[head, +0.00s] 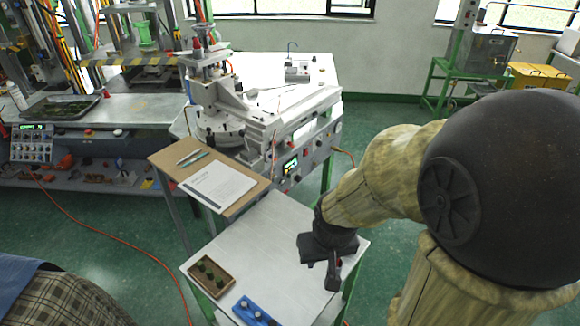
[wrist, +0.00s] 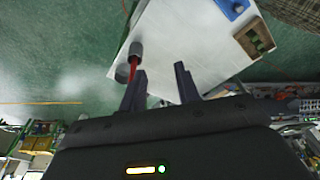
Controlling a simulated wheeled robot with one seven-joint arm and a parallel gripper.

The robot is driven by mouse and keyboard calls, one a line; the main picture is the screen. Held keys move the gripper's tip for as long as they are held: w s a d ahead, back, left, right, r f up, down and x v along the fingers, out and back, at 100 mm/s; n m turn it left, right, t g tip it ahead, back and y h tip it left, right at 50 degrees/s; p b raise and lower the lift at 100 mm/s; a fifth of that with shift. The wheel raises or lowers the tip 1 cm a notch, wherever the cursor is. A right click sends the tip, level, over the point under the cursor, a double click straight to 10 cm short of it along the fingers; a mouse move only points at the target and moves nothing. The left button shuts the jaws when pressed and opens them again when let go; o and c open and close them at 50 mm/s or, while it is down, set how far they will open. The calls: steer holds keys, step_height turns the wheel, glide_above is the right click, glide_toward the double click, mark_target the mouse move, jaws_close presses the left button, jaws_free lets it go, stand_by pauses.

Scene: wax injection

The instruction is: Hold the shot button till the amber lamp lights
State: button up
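The wax injection machine (head: 255,110) stands past the small tables in the head view. Its front panel (head: 291,165) carries a lit green display and small round controls. I cannot tell which control is the shot button, and no lit amber lamp can be made out. My gripper (head: 333,280) points down over the near white table, well short of the panel. In the wrist view my gripper (wrist: 161,72) is open, with bare tabletop between its fingers. A red rod with grey ends (wrist: 133,66) shows beside the left finger; I cannot tell whether they touch.
The white table (head: 275,235) holds a brown tray (head: 232,277) of green pieces and a blue tray (head: 235,309). A wooden-topped stand (head: 165,158) with a paper sheet (head: 218,186) stands before the machine. An orange hose (head: 120,247) crosses the green floor at left.

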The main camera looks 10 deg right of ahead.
steer(key=shift+c, duration=0.2)
jaws_close()
stand_by(1.4)
